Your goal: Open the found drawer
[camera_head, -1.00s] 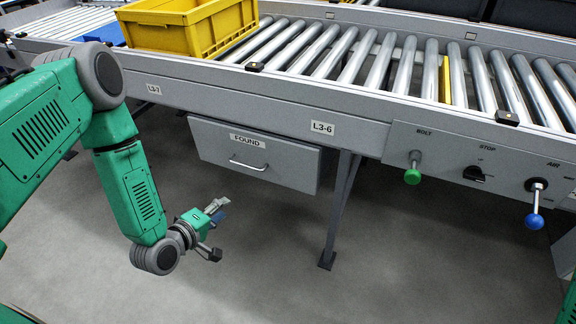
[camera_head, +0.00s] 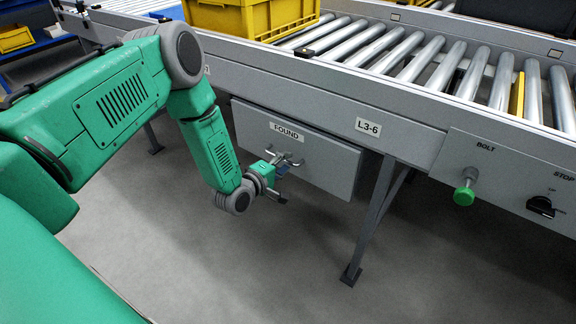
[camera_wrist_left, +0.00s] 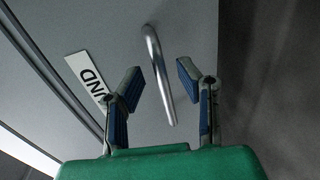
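The grey drawer (camera_head: 326,165) with the label FOUND (camera_head: 287,131) hangs under the conveyor frame and looks closed. Its metal bar handle (camera_head: 293,161) is partly hidden by my left gripper (camera_head: 280,170) in the head view. In the left wrist view my left gripper (camera_wrist_left: 157,85) is open, with its blue-padded fingers on either side of the handle (camera_wrist_left: 158,75). The bar runs between the fingertips, and I see no finger pressed on it. The drawer front (camera_wrist_left: 180,30) fills much of that view, with part of the label (camera_wrist_left: 88,80) at left. My right gripper is not in view.
The roller conveyor (camera_head: 400,60) runs above, with a yellow crate (camera_head: 250,18) on it. A support leg (camera_head: 375,220) stands right of the drawer. A green knob marked BOLT (camera_head: 464,194) and a black STOP switch (camera_head: 541,206) are farther right. The floor in front is clear.

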